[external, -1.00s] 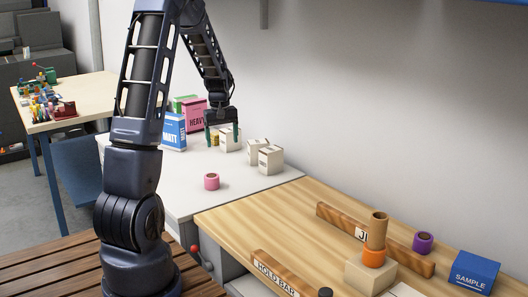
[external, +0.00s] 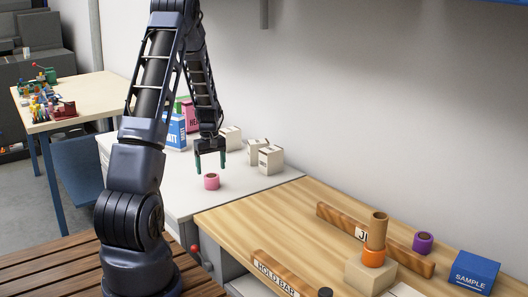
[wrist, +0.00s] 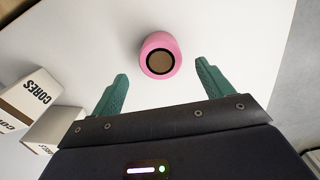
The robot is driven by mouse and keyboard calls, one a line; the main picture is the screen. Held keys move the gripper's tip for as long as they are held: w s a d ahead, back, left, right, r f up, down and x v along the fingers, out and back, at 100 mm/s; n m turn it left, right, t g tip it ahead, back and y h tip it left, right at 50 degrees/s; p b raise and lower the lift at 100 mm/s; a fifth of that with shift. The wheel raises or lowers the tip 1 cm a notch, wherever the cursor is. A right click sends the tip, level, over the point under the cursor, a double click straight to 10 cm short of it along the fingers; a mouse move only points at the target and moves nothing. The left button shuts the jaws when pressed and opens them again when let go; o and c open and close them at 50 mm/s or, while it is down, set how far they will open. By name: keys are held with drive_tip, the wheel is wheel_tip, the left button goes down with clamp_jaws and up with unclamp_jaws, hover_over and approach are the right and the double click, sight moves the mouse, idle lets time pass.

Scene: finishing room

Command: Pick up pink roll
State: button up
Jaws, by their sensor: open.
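The pink roll (external: 211,182) stands on the white table, a short cylinder with a brown core. In the wrist view the pink roll (wrist: 160,55) lies ahead of the fingertips, roughly centred between them, with its round top facing the camera. My gripper (external: 211,168) is open and empty, pointing down just above the roll. In the wrist view the two green fingers of my gripper (wrist: 160,78) are spread apart with nothing between them. They appear clear of the roll.
White boxes marked CORES (wrist: 38,95) stand close by; the white boxes (external: 270,158) are behind the roll. A blue box (external: 175,131) stands at the back left. The wooden bench (external: 290,215) at right holds a purple roll (external: 423,243) and an orange roll (external: 374,258).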

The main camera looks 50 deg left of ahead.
sight(212, 176)
drive_tip(key=f, duration=0.5)
drive_tip(key=shift+s+d, duration=0.1)
drive_tip(key=shift+d, duration=0.2)
drive_tip(key=c, duration=1.1)
